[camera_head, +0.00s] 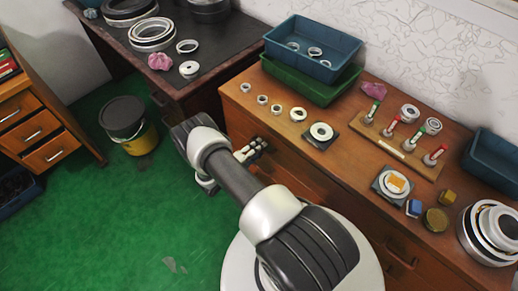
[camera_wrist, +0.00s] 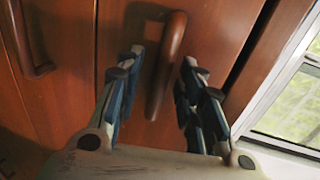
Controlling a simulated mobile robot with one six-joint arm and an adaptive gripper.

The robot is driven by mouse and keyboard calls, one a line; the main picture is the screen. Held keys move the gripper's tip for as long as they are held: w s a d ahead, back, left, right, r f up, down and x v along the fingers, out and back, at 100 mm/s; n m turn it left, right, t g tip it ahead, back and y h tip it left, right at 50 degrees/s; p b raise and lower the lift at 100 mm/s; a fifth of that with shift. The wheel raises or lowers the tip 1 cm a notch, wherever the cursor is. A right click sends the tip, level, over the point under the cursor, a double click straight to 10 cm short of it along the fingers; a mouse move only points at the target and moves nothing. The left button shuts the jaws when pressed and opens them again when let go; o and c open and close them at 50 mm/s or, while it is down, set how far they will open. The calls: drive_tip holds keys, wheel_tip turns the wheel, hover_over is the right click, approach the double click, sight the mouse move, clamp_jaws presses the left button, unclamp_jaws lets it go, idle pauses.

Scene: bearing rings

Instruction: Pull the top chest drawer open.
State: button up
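The wooden chest (camera_head: 335,174) stands along the wall in the head view, its drawer fronts facing the green floor. My gripper (camera_head: 256,150) is at the chest's front, just below the top edge, and partly hidden by my arm. In the wrist view a reddish-brown drawer front (camera_wrist: 215,30) fills the middle, with a curved bar handle (camera_wrist: 168,62) on it. My gripper (camera_wrist: 163,68) is open, with one finger on each side of this handle. Gaps show between the fingers and the bar. The drawer front looks flush with the chest.
A second handle (camera_wrist: 30,45) shows at the left of the wrist view. Bearing rings, a blue bin (camera_head: 312,45) and a pegged board (camera_head: 395,150) stand on the chest top. A black and yellow bucket (camera_head: 130,125) stands on the floor at left.

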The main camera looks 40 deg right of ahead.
drive_tip(key=shift+d+f, duration=0.1)
drive_tip(key=shift+d, duration=0.35)
clamp_jaws()
idle(0.6)
